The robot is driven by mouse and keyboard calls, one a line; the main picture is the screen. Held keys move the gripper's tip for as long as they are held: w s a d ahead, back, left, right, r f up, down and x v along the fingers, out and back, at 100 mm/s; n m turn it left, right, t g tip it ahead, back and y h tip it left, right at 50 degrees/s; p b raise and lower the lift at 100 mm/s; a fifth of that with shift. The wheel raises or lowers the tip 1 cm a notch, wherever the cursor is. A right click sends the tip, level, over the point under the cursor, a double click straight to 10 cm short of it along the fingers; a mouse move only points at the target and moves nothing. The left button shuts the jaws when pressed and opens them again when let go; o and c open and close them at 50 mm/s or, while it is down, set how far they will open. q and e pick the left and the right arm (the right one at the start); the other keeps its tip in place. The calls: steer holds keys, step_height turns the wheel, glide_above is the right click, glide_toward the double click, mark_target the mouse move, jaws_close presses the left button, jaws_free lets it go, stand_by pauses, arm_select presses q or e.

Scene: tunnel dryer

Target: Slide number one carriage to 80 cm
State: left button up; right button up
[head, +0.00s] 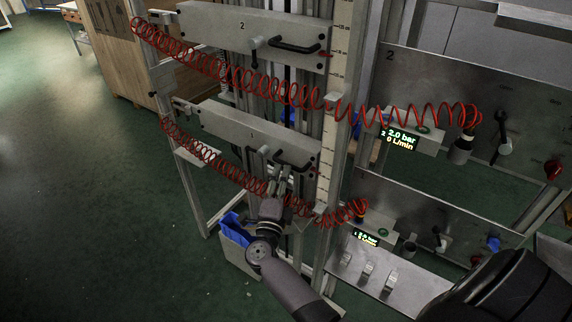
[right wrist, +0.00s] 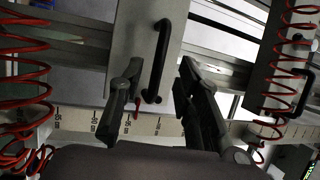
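The number 1 carriage (head: 235,128) is a grey plate on the vertical rails, below the number 2 carriage (head: 240,32). Its black bar handle (head: 294,160) is at its right end, with a small clamp lever (head: 262,152) to the left. My right gripper (head: 281,180) is just below this handle. In the right wrist view its fingers (right wrist: 160,82) are open, one each side of the black handle (right wrist: 163,50), with no visible grip on it. A red pointer (right wrist: 137,108) lies by the pale scale (right wrist: 90,121); I cannot read its value. My left gripper is out of view.
Red coiled hoses (head: 205,155) hang across the carriage front to the valve panels (head: 440,215) at right. Displays (head: 367,237) sit on those panels. A blue bin (head: 234,230) stands low behind my right arm. Green floor at left is clear.

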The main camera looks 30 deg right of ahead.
mark_target(286, 163)
steer(key=x, duration=0.5)
steer(key=shift+w+d+b, duration=0.15)
steer(key=shift+w+b, duration=0.05)
steer(key=shift+b, duration=0.2)
steer(key=c, duration=0.7)
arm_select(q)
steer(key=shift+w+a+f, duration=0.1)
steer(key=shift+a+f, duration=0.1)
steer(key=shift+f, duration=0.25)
arm_select(e)
jaws_close()
steer(key=shift+f, duration=0.1)
